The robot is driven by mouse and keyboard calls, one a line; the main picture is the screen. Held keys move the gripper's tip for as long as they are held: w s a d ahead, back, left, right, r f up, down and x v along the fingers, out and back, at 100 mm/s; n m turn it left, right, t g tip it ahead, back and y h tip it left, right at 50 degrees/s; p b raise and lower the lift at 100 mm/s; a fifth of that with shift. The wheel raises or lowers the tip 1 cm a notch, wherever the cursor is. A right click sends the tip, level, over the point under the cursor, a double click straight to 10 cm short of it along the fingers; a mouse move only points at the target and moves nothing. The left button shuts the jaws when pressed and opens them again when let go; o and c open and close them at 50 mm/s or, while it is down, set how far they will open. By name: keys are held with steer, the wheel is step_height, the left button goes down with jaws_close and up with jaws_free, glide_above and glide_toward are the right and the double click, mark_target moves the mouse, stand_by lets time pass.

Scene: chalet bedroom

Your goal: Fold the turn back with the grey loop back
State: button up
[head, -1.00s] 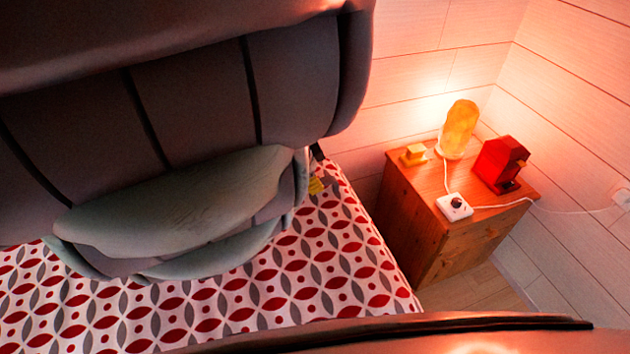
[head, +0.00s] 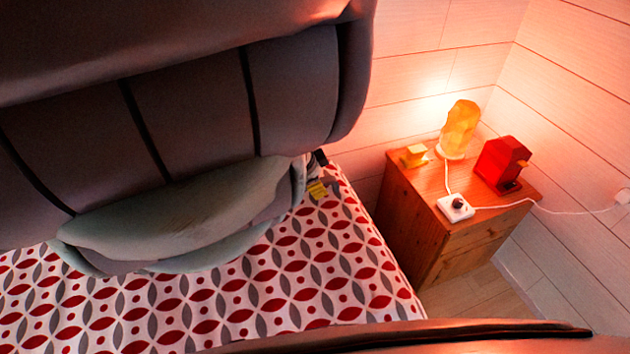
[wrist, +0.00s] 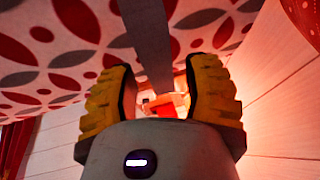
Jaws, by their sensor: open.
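The patterned bed cover (head: 245,290), white with red and grey leaf shapes, lies on the bed in the head view. It also fills the upper part of the wrist view (wrist: 60,50). The grey loop (wrist: 146,30) shows in the wrist view as a flat dark strap running down from the cover between my fingers. My gripper (wrist: 160,68) is open, with one yellow ribbed finger on each side of the strap. I cannot tell whether either finger touches it. In the head view my gripper (head: 318,188) is small at the cover's far edge, and my arm hides much of the bed.
A wooden nightstand (head: 408,205) stands right of the bed. It holds a glowing lamp (head: 460,128), a red object (head: 500,164), a small yellow block (head: 414,155) and a white switch box (head: 455,207) with a cable. Pale plank walls close the corner behind.

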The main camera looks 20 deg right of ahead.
jaws_close()
stand_by(0.5)
